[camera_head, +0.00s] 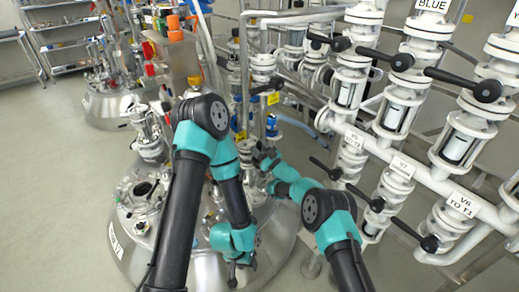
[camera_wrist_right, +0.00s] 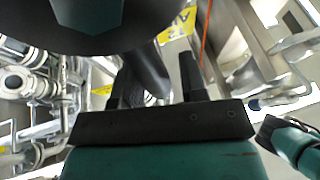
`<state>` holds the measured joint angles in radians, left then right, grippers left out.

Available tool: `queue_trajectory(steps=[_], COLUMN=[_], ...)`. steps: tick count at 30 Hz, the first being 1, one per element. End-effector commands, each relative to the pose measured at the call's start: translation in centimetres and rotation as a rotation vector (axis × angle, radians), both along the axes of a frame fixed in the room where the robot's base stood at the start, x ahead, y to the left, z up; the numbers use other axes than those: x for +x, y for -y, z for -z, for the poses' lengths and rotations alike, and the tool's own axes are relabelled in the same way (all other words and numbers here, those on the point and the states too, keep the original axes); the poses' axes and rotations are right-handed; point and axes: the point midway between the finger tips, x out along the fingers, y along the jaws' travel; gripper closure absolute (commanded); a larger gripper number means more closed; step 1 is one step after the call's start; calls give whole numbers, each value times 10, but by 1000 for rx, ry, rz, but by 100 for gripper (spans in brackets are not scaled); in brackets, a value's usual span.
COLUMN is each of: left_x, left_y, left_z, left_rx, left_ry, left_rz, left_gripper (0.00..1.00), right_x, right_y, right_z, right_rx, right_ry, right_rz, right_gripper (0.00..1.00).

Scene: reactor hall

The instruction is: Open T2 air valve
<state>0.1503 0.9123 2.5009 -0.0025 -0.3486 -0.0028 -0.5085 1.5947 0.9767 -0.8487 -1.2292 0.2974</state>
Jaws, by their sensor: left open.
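My left gripper (camera_head: 236,272) is the lower one, low in front of the steel vessel (camera_head: 120,235) marked T2. It is open, with nothing visible in it. My right gripper (camera_head: 264,154) is by the pipes and valves above the vessel's right side. In the right wrist view its two fingers (camera_wrist_right: 157,85) stand apart. A dark rounded shape shows between or behind them; I cannot tell what it is. A yellow label (camera_wrist_right: 181,24), seemingly reading AIR, is beyond the fingers. In the head view yellow labels (camera_head: 273,98) hang on the pipes. The air valve's handle cannot be made out.
A rack of white pipes with sight glasses (camera_head: 347,92) and black-handled valves (camera_head: 402,62) stands at right. A blue fitting (camera_head: 272,126) sits behind my right gripper. Another vessel (camera_head: 110,105) is at back left. The floor (camera_head: 50,190) at left is clear.

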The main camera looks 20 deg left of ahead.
Motion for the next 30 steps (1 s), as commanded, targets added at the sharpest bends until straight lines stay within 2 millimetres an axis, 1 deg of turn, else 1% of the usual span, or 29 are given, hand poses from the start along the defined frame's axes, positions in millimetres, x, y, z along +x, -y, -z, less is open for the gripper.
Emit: queue_trajectory(steps=[1, 3, 11, 17, 23, 30], left_x=[0, 0, 0, 0, 0, 0], left_y=[0, 0, 0, 0, 0, 0], left_z=[0, 0, 0, 0, 0, 0], left_rx=[0, 0, 0, 0, 0, 0], left_ry=[0, 0, 0, 0, 0, 0], left_rz=[0, 0, 0, 0, 0, 0], left_gripper=[57, 57, 57, 57, 57, 57], right_x=[0, 1, 1, -1, -8, -19], right_y=[0, 1, 2, 11, 32, 70], right_z=[0, 0, 1, 4, 13, 30], right_rx=[0, 1, 0, -1, 1, -1], right_ry=[0, -2, -3, -4, -5, -5], right_rz=[1, 1, 2, 3, 4, 4], right_gripper=[56, 51, 51, 51, 51, 51])
